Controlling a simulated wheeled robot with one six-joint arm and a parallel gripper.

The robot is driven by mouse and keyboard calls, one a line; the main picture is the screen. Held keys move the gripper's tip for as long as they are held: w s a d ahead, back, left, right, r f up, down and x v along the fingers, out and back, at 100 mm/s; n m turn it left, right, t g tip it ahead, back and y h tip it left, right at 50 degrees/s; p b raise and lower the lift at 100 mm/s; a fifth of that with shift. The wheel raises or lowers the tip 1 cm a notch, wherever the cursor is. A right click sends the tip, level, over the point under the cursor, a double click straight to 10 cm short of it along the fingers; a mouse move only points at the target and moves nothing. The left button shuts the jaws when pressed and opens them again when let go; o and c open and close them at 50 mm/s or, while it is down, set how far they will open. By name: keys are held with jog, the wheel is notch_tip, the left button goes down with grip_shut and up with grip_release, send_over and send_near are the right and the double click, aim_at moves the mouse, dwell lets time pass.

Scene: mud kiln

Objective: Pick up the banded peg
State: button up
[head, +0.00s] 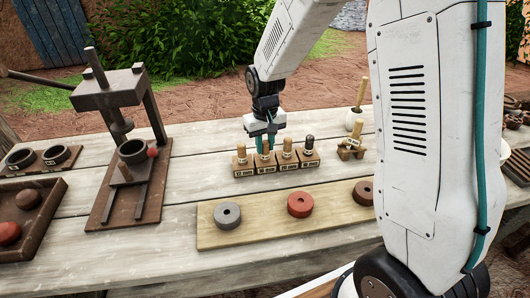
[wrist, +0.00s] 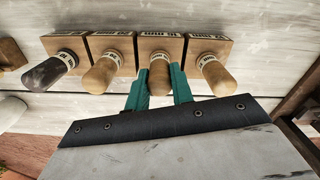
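Several pegs stand in a row of labelled wooden blocks. Each has a light wooden or dark top and a pale marked ring near its base. I cannot tell which one is meant by banded. My gripper (head: 265,142) points down over the row, and its teal fingers (wrist: 159,92) stand on both sides of the second peg from the left in the head view. This peg (wrist: 159,76) is third from the left in the wrist view and sits upright in its block. The fingers are very close to it; contact is unclear. The dark-topped peg (head: 309,144) is at the row's right end.
A board (head: 257,232) with grey, red and brown rings lies in front of the row.

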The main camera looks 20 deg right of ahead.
grip_shut()
jog(key=shift+r, duration=0.1)
notch_tip(320, 180, up, 10)
jog(key=shift+f, duration=0.1)
